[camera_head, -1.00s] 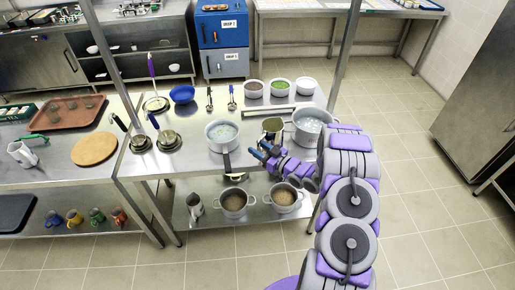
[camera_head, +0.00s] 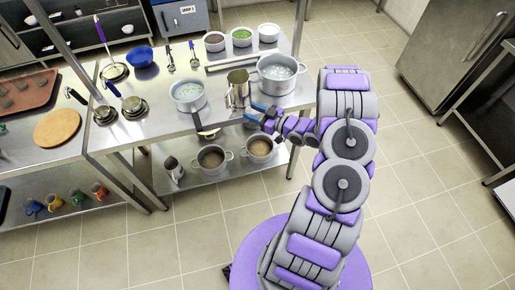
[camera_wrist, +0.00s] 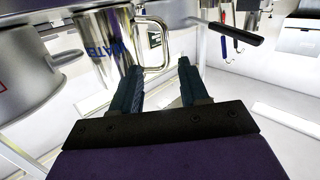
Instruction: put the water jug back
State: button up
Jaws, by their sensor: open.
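The water jug (camera_head: 237,90) is a metal jug standing upright on the steel worktop near its front edge, between two pots. In the wrist view the jug (camera_wrist: 92,42) shows part of its blue lettering and its loop handle (camera_wrist: 165,42). My gripper (camera_head: 259,113) is just in front and to the right of the jug. In the wrist view the gripper (camera_wrist: 160,66) is open and empty. The handle's lower part shows at the gap between the fingers, close to the left fingertip. I cannot tell whether they touch.
A large pot (camera_head: 277,82) stands right of the jug and a smaller pot (camera_head: 188,95) left of it. Two pots of brown contents (camera_head: 211,158) and a dark-topped container (camera_head: 174,168) are on the lower shelf. Open floor lies to the right.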

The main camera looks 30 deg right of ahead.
jog(key=w+d+r+m+g+h, duration=0.2)
jog(key=d+r+g+h, duration=0.4)
jog(key=r+h, duration=0.35)
jog(key=s+a+r+m+g+h, duration=0.2)
jog(key=s+r, duration=0.4)
jog(key=s+a+r+g+y, duration=0.1)
jog(key=s+a+r+g, duration=0.1)
jog(key=s+a, duration=0.6)
jog(key=s+a+r+m+g+y, duration=0.1)
jog(key=s+a+r+g, duration=0.2)
jog(key=s+a, duration=0.5)
jog(key=s+a+r+m+g+y, duration=0.1)
jog(key=s+a+r+g, duration=0.2)
jog(key=s+a, duration=0.5)
jog(key=s+g, duration=0.1)
jog(key=s, duration=0.8)
jog(key=shift+s+y, duration=0.35)
